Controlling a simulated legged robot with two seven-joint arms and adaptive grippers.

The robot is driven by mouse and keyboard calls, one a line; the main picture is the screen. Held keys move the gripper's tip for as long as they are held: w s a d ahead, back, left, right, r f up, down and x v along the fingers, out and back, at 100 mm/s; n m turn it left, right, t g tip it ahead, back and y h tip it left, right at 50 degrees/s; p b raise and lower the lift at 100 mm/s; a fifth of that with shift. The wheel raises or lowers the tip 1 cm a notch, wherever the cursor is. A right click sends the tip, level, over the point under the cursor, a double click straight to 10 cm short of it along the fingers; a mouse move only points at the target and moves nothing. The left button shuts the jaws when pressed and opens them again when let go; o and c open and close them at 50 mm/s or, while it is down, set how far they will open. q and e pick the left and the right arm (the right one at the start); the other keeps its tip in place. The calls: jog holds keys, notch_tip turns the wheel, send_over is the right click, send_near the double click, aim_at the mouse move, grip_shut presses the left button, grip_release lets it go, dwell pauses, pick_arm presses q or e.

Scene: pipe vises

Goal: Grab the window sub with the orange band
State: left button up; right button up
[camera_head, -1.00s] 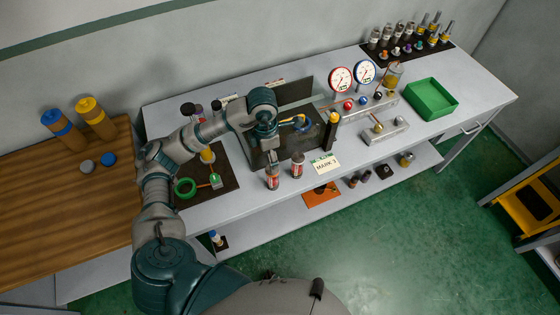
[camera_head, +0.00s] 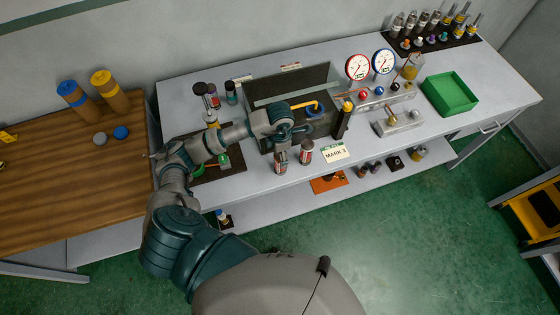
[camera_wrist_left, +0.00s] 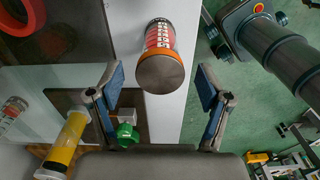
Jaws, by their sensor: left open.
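Two short grey-capped cylinders with red-orange bands stand near the bench's front edge, a left one (camera_head: 280,162) and a right one (camera_head: 305,152). At this size I cannot tell their band colours apart. My left gripper (camera_head: 283,143) is just above and behind the left one. In the left wrist view a cylinder (camera_wrist_left: 160,50) with a grey end and an orange-red, white-marked band lies ahead, between the lines of the open fingers (camera_wrist_left: 160,85). It appears just beyond the fingertips, and nothing is gripped. My right gripper is not in view.
A dark open tank (camera_head: 325,75) stands behind the gripper. A MARK 3 card (camera_head: 335,153) is to the right of the cylinders. A yellow-topped post (camera_head: 344,118) and gauges (camera_head: 358,67) stand further right. A green tray (camera_head: 450,95) is at the far right.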

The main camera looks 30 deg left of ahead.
pick_arm(q)
jog(key=f, duration=0.3)
jog(key=shift+d+f+p, duration=0.25)
jog(key=shift+f+p, duration=0.05)
jog(key=shift+p, duration=0.05)
jog(key=shift+w+f, duration=0.1)
jog(key=shift+f, duration=0.1)
jog(key=shift+a, duration=0.5)
jog(key=c, duration=1.2)
jog(key=shift+d, duration=0.15)
grip_shut()
jog(key=shift+d, duration=0.15)
jog(key=shift+r, duration=0.15)
